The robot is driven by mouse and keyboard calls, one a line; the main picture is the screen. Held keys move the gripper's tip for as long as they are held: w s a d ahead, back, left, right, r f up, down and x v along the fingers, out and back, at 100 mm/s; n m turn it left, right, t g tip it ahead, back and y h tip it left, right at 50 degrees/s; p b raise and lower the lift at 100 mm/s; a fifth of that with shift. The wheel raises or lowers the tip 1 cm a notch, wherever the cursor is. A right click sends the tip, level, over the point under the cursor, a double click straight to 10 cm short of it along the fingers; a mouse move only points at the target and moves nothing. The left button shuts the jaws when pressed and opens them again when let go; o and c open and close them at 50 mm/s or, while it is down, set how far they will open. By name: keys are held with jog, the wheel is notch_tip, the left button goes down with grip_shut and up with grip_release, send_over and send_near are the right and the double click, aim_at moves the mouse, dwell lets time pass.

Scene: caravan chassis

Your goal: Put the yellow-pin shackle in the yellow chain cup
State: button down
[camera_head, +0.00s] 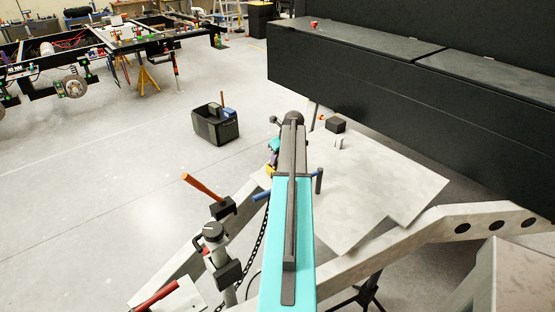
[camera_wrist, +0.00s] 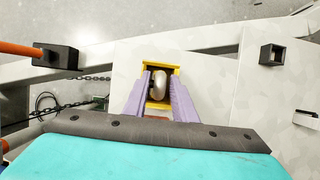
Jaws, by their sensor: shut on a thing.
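In the wrist view, my gripper (camera_wrist: 159,92) has its two purple fingers closed on a pale metal shackle (camera_wrist: 158,82). The shackle's rounded bow shows between the fingertips; its pin cannot be made out clearly. The yellow chain cup (camera_wrist: 176,68) shows as a square yellow rim around the shackle in the picture. The shackle lines up with the cup's opening, but I cannot tell whether it is above the rim or inside it. In the head view, my arm hides most of this area; a small yellow patch (camera_head: 271,169) shows at its left edge.
A dark square cup (camera_wrist: 271,54) stands to the right on the pale plate. An orange-handled lever with a black block (camera_wrist: 56,56) and a chain (camera_wrist: 52,112) are at left. In the head view, a black bin (camera_head: 214,128) stands on the floor beyond; a long black box (camera_head: 400,90) runs along the right.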

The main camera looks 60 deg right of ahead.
jog(key=shift+f, duration=0.1)
jog(key=c, duration=1.5)
grip_release()
jog(key=shift+o, duration=0.2)
jog(key=shift+r, duration=0.2)
jog(key=b+v, duration=0.2)
jog(key=v, duration=1)
